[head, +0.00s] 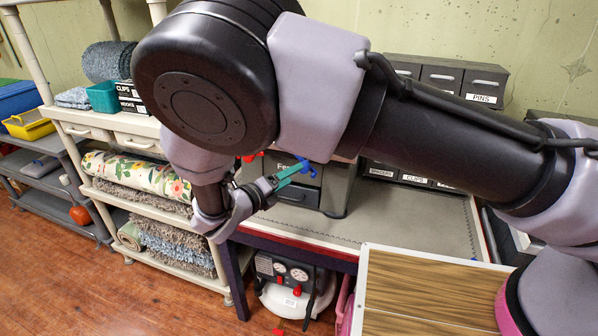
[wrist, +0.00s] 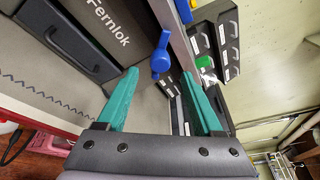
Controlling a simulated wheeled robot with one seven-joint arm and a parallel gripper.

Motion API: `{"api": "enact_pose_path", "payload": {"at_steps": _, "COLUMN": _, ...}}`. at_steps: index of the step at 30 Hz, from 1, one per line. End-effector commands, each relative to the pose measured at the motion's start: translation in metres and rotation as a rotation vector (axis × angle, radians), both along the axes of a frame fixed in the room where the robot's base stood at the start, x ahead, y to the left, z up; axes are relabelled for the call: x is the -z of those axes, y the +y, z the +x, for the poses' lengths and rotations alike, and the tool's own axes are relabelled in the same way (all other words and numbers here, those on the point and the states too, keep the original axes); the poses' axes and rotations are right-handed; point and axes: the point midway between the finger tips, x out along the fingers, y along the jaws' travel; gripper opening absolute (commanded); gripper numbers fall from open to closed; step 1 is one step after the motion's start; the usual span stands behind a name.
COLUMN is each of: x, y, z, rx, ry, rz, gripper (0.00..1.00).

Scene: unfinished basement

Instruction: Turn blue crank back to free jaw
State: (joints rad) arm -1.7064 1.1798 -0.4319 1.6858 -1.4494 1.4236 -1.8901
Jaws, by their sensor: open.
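The blue crank (wrist: 161,57) shows in the wrist view between and just beyond the tips of my open gripper (wrist: 160,74). Its handle points up in the picture, and a round blue knob is at its lower end. I cannot tell whether either teal finger touches it. In the head view a bit of the blue crank (head: 304,167) shows beside my gripper (head: 290,172), at the front of a dark grey machine (head: 333,190). The machine, marked Fernlok, also shows in the wrist view (wrist: 85,62). The jaw cannot be made out; my arm hides much of the machine.
The machine stands on a grey-topped workbench (head: 420,222). Labelled drawer units (head: 440,78) stand behind it. A cream shelf with rugs (head: 150,212) is at left. A compressor (head: 290,285) sits under the bench. A wood-topped surface (head: 430,290) is at front right.

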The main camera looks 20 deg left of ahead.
Motion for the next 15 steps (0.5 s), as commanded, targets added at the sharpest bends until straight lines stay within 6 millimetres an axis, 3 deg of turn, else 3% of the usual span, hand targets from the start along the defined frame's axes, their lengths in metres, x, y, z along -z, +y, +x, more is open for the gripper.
{"api": "enact_pose_path", "payload": {"at_steps": 6, "x": -0.004, "y": 0.014, "z": -0.033, "rx": 0.0, "ry": 0.0, "rz": 0.001, "gripper": 0.68}}
{"api": "enact_pose_path", "payload": {"at_steps": 15, "x": -0.006, "y": 0.017, "z": -0.042, "rx": 0.001, "ry": 0.001, "rz": -0.001, "gripper": 0.68}}
